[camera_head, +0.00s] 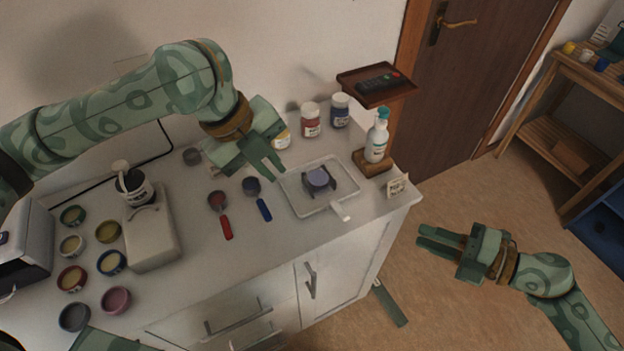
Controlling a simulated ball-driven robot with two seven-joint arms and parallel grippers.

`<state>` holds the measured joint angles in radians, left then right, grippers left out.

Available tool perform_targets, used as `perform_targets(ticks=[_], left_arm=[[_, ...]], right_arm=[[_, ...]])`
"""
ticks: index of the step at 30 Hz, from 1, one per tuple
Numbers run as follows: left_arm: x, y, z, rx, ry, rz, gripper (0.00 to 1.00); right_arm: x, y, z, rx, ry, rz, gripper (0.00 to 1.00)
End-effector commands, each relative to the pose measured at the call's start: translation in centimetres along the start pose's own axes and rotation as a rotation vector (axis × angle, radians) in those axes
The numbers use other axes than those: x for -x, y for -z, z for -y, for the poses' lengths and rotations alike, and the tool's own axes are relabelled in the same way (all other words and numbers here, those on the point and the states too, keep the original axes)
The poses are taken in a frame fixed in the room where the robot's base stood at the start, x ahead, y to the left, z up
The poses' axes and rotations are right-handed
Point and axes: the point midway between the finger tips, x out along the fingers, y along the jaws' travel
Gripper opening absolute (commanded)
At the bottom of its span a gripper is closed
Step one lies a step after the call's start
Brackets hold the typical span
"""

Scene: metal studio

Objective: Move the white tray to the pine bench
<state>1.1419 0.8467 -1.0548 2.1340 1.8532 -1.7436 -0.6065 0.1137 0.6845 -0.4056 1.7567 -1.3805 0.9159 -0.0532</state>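The white tray (298,199) lies on the white cabinet top near its right end, with a pale handle-like piece at its front edge. A dark holder with a round bluish-grey piece (318,178) sits in the tray. My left gripper (258,172) hangs above and just left of the tray's back left corner, open and empty, apart from the tray as far as I can tell. My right gripper (424,240) is open and empty over the floor, right of the cabinet. The pine bench (573,73) stands at the right by the wall, with a lower slatted shelf.
A pump bottle (377,137) on a wooden block and a small card (397,186) stand right of the tray. Jars (311,120) stand behind it. Red (220,215) and blue (257,198) scoops lie to its left. Open floor (480,205) lies between cabinet and bench.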

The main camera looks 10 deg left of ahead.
Motion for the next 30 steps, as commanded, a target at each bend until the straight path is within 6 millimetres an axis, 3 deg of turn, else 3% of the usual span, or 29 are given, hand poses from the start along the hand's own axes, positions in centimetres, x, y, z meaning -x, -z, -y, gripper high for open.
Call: perform_targets(ticks=[5, 17, 23, 30], left_arm=[[0.1, -2.0, -1.3, -0.164, -0.076, 0.100, 0.10], [-0.5, -1.9, -1.2, -0.171, -0.074, 0.093, 0.10], [-3.3, -2.1, -1.5, -0.169, -0.075, 0.090, 0.10], [-8.1, -2.6, -1.8, -0.168, -0.075, 0.090, 0.10]], right_arm=[[0.0, 0.7, 0.2, -0.012, 0.010, -0.040, 0.23], [-0.5, 0.7, 0.2, -0.012, 0.007, -0.037, 0.23], [-3.4, 0.8, 0.2, -0.011, 0.004, -0.037, 0.23], [-8.3, 0.9, 0.2, -0.012, 0.005, -0.037, 0.23]])
